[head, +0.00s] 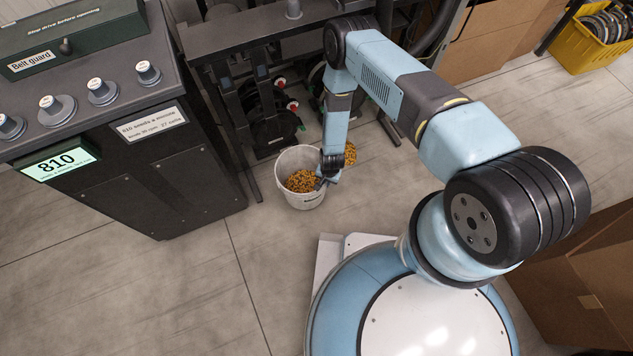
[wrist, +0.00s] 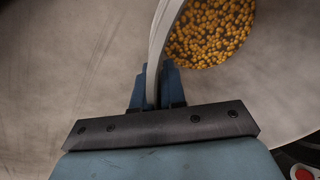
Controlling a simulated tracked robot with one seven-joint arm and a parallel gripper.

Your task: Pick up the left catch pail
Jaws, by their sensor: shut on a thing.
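The left catch pail (head: 300,202) is a white bucket holding yellow-brown seeds, upright below the seed meter frame in the head view. My gripper (head: 326,181) is at its right side and is shut on its rim. In the wrist view, the white rim (wrist: 166,28) passes between the two blue fingers of my gripper (wrist: 155,90), with seeds (wrist: 212,30) inside the pail. I cannot tell whether the pail's bottom touches the floor. More seeds (head: 350,153) show just right of my forearm, where my arm hides part of what is there.
A dark control cabinet (head: 150,175) with knobs and a display reading 810 stands left of the pail. The meter's dark frame (head: 235,75) is behind it. A yellow crate (head: 575,62) is at the far right, cardboard boxes (head: 570,270) at the right. Floor in front is clear.

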